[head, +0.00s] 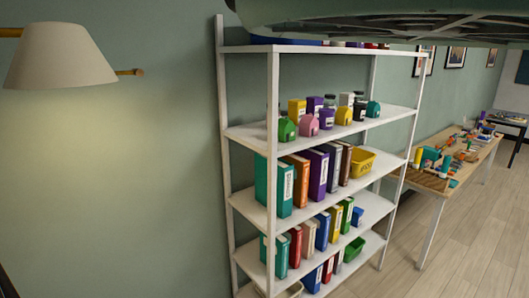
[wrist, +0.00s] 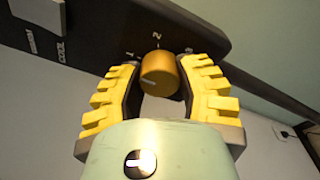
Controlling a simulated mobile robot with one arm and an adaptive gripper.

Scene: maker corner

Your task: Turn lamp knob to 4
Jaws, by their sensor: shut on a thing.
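In the wrist view, my gripper (wrist: 160,78) has its two yellow-padded fingers on either side of a round brass-coloured knob (wrist: 159,70) and is shut on it. The knob sits on a dark panel (wrist: 95,35) with white lettering, including "COOL". Small white marks stand around the knob; the top one looks like a 2, and the side ones are partly hidden by my fingertips. A short pale line shows on the knob's lower face. I cannot tell which number the knob is set to. A 4 is not visible. In the head view, a cream lampshade (head: 60,58) hangs at the upper left, with a glow on the wall.
A white shelf unit (head: 273,150) with folders, boxes and small bins stands in the middle of the head view. A wooden table (head: 455,165) with colourful items is at the right. The floor (head: 470,235) in front of it is clear. A wall outlet (wrist: 282,133) shows in the wrist view.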

